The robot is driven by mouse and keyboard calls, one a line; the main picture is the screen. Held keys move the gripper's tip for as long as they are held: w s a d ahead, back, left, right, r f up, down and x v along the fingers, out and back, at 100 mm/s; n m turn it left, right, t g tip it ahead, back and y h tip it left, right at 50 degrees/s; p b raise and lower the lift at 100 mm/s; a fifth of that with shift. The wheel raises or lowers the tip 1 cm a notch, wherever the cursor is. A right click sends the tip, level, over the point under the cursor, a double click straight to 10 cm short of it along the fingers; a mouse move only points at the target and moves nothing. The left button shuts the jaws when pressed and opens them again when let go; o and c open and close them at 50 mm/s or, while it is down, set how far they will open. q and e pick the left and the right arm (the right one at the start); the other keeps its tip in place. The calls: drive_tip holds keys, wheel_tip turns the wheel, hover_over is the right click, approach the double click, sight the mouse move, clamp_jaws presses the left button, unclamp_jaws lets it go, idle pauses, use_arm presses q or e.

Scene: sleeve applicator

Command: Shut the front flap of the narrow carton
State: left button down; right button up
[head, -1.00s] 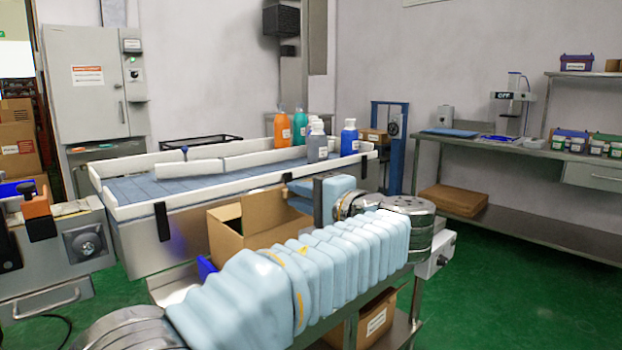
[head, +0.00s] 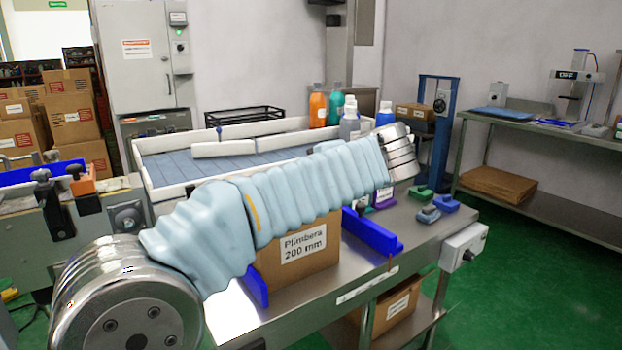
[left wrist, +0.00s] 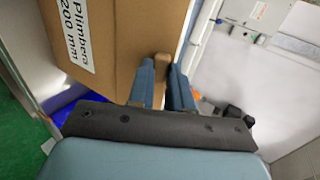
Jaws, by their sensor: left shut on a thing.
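The brown carton (head: 320,250), labelled "Plimbera 200 mm", stands on the steel bench. My left arm crosses in front of it in the head view and hides its top and flaps. In the left wrist view the carton's labelled wall (left wrist: 115,40) fills the upper left. My left gripper (left wrist: 161,75) is beside that wall, its two blue fingers shut on a thin tan cardboard piece, which looks like a carton flap. I cannot tell which flap it is. The left gripper is hidden in the head view. My right gripper is in neither view.
Blue guide rails (head: 372,232) stand beside the carton on the bench (head: 330,290). Small green and blue pieces (head: 432,204) lie at the bench's right. Behind is a white-walled conveyor tray (head: 160,190) with bottles (head: 317,108) at its far end.

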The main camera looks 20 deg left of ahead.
use_arm(q)
drive_tip(key=shift+f, duration=0.35)
idle(0.4)
drive_tip(key=c, duration=1)
unclamp_jaws()
drive_tip(key=shift+a, duration=0.1)
drive_tip(key=shift+c, duration=0.2)
drive_tip(key=shift+r, duration=0.1)
drive_tip(key=v, duration=1.3)
drive_tip(key=shift+s+d+r+p, duration=0.2)
drive_tip(key=shift+d+p, duration=0.1)
drive_tip(key=shift+p, duration=0.15)
